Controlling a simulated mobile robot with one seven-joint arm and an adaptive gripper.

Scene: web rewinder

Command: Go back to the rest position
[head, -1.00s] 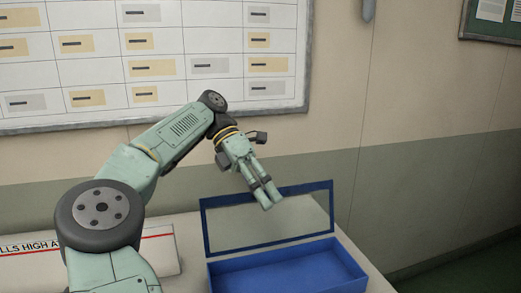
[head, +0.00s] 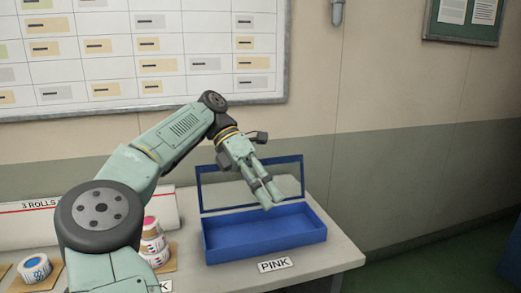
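My arm reaches up from the lower left of the head view, and my gripper (head: 271,203) hangs from its end, pointing down and to the right. The gripper appears in front of the blue open-top box (head: 265,240), overlapping its clear back panel. I see nothing held between the fingers. They lie close side by side, and at this size I cannot tell whether they are apart or shut.
The box stands on a grey table (head: 335,252) behind a PINK label (head: 275,266). Left of it are stacked rolls (head: 152,235), partly hidden by my arm, and a blue-centred roll (head: 35,268). A whiteboard (head: 215,50) hangs behind. Floor at right looks clear.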

